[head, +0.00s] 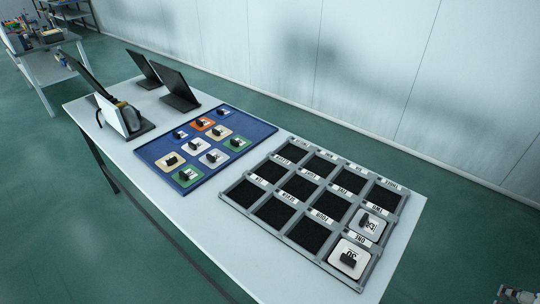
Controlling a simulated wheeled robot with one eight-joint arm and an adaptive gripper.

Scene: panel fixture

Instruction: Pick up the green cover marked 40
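Two green covers with black handles lie in the blue tray on the table. One green cover (238,143) is on the tray's right side. The other green cover (186,176) is at its near corner. Their number marks are too small to read, so I cannot tell which is marked 40. The blue tray (264,130) also holds several beige, grey, orange and bluish covers.
A grey panel fixture (232,203) with labelled, mostly dark compartments lies right of the tray. Pale covers fill compartments ONE (348,259) and TWO (368,225). Dark upright panels (176,86) stand at the table's far left. A white wall runs behind.

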